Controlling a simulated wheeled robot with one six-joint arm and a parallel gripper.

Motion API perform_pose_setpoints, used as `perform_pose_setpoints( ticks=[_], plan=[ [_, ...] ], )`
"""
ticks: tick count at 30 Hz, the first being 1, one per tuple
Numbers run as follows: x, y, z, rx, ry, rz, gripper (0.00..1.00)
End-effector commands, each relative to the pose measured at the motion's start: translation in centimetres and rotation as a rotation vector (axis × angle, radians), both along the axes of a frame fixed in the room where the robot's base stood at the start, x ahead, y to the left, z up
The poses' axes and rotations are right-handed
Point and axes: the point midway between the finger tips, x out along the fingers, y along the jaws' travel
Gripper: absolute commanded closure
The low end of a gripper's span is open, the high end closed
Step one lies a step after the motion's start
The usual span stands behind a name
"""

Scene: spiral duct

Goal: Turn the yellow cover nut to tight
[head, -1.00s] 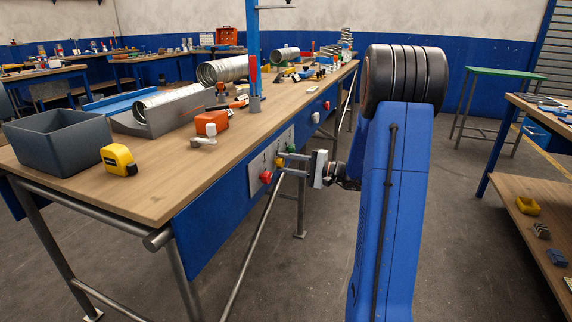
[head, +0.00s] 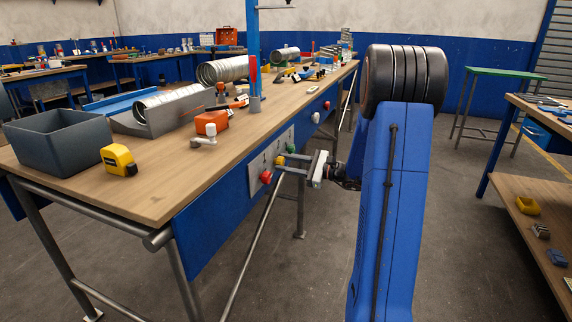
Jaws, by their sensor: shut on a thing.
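The yellow cover nut (head: 280,160) sits on a pale panel (head: 256,169) on the blue front of the workbench. It is small in view and partly hidden by my fingers. My gripper (head: 281,162) comes from the right, with its two fingers at the nut, one above and one below, shut on it. A red knob (head: 265,177) is at the lower left of the nut, and a green one (head: 290,148) is at its upper right. The nut's markings are too small to read.
The wooden bench top (head: 180,180) carries a grey bin (head: 60,143), a yellow tape measure (head: 118,160), an orange tool (head: 211,122) and spiral ducts (head: 222,70). A blue post (head: 252,45) rises from it. The floor right of the bench is open.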

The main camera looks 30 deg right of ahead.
Motion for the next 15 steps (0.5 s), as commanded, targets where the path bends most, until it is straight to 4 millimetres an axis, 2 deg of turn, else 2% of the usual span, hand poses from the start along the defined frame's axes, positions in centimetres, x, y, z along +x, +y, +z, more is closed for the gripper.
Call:
perform_pose_setpoints(
  ticks=[15],
  plan=[
    [-0.05,-0.07,-0.17,0.066,0.055,-0.001,0.90]
  ],
)
